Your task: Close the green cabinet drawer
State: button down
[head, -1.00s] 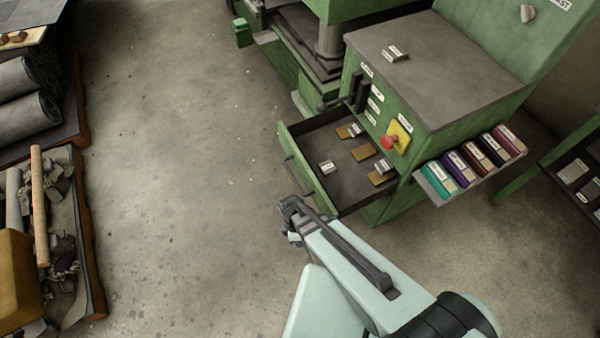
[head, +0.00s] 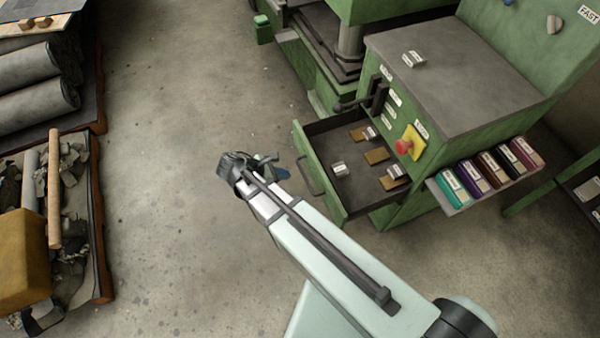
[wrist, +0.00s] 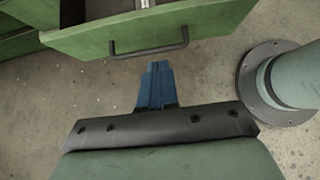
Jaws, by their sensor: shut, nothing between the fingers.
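The green cabinet drawer (head: 318,180) is pulled out from the green cabinet (head: 425,150), toward the left in the head view. Its dark inside holds several small tan blocks and white-labelled pieces. A dark bar handle (head: 306,174) is on its front. In the wrist view the drawer front (wrist: 200,28) crosses the top, with the handle (wrist: 148,50) below it. My gripper (head: 278,166) is to the left of the drawer front, apart from it. In the wrist view its blue fingers (wrist: 157,72) are together and empty, just below the handle, with a visible gap.
A rack of coloured boxes (head: 490,172) juts from the cabinet's right side, near a red knob on a yellow plate (head: 408,146). Pallets with grey rolls (head: 38,105) and scraps (head: 72,215) stand at the left. The floor (head: 170,200) between is clear.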

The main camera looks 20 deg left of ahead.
aim_at(320, 174)
jog(key=shift+w+d+r+x, duration=0.2)
jog(key=shift+d+r+x, duration=0.1)
jog(key=shift+x, duration=1.75)
jog(key=shift+w+d+r+x, duration=0.15)
jog(key=shift+w+r+x, duration=0.15)
jog(key=shift+x, duration=1.75)
jog(key=shift+w+d+r+x, duration=0.15)
jog(key=shift+d+r+x, duration=0.15)
jog(key=shift+x, duration=1.8)
jog(key=w+d, duration=1.9)
jog(key=shift+w+d, duration=0.15)
jog(key=shift+w, duration=0.1)
jog(key=shift+s, duration=0.1)
jog(key=s+a+f+v, duration=0.1)
jog(key=f+v, duration=0.1)
jog(key=v, duration=1.1)
jog(key=shift+s+a, duration=0.4)
jog(key=shift+a, duration=0.05)
